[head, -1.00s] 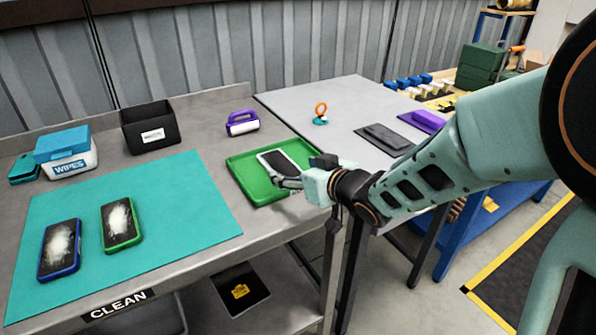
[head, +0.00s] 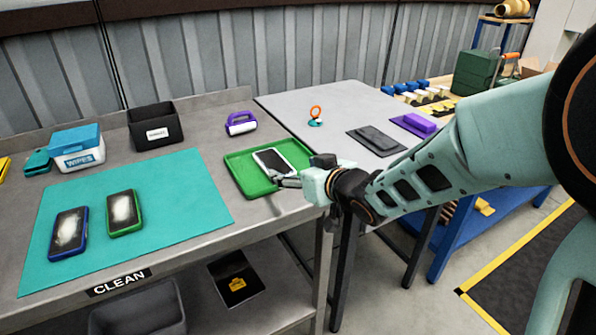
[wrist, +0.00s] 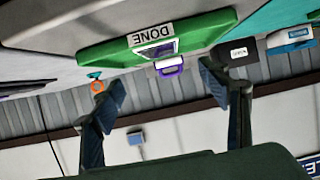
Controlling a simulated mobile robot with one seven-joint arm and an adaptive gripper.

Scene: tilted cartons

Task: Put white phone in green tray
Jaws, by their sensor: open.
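The white phone (head: 272,161), white-edged with a dark screen, lies in the green tray (head: 240,174) on the steel bench. The tray also shows upside down in the wrist view (wrist: 100,57), with a DONE label and part of the phone (wrist: 158,48) visible past its rim. My gripper (head: 302,175) is at the tray's right front edge, beside the phone's near end. In the wrist view its two fingers (wrist: 165,92) are spread wide with nothing between them. The gripper hides part of the tray's right side.
A blue phone (head: 68,234) and a green phone (head: 122,213) with whitish smears lie on the teal mat (head: 180,185). A wipes box (head: 78,148), black bin (head: 154,126) and purple-handled tool (head: 240,123) stand behind. The grey table (head: 290,110) adjoins at right.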

